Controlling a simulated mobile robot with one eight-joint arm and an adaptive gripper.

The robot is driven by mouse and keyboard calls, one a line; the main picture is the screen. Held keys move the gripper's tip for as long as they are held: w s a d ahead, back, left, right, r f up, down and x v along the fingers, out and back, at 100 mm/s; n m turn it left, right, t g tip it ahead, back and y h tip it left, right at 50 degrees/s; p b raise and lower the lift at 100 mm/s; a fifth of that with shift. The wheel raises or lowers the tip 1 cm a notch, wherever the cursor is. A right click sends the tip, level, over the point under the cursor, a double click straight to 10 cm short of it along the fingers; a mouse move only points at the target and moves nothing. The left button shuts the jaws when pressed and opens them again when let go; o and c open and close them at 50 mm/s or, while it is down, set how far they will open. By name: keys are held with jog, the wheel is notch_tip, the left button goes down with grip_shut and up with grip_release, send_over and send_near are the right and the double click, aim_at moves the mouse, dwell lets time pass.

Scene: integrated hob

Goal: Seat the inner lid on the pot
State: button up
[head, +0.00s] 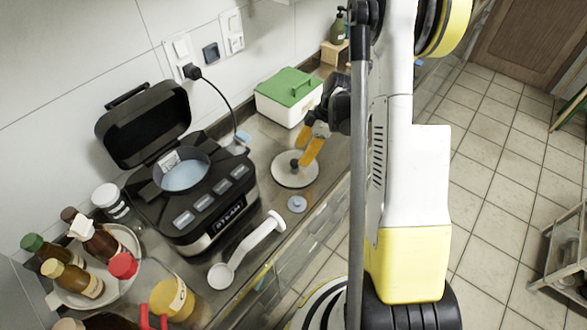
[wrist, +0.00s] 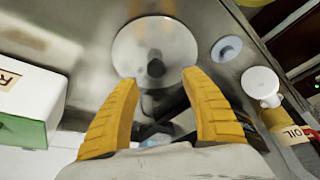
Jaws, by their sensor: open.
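The inner lid (head: 291,179) is a round, pale metallic disc with a dark knob, lying flat on the counter right of the cooker. It also shows in the wrist view (wrist: 135,42), ahead of the fingertips. The pot (head: 183,178) is a round vessel with a pale blue inside, set in the black cooker (head: 205,222), whose hinged cover (head: 145,122) stands open. My gripper (head: 306,160) has orange fingers and is over the lid near its knob. In the wrist view my gripper (wrist: 162,80) is open, with the knob between and slightly beyond the tips; contact cannot be told.
A small blue-grey disc (head: 297,204) lies in front of the lid. A white ladle (head: 245,251) lies before the cooker. A white box with a green top (head: 290,88) stands behind my gripper. Bottles on a round tray (head: 62,296) fill the left. A power cord (head: 222,95) hangs behind.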

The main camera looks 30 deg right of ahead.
aim_at(296, 162)
jog(key=b+x, duration=0.1)
jog(key=x, duration=0.1)
jog(key=b+x, duration=0.1)
jog(key=x, duration=0.4)
jog(key=shift+w+d+b, duration=0.2)
jog(key=shift+d+b, duration=0.15)
jog(key=shift+b, duration=0.05)
jog(key=shift+c, duration=0.2)
grip_shut()
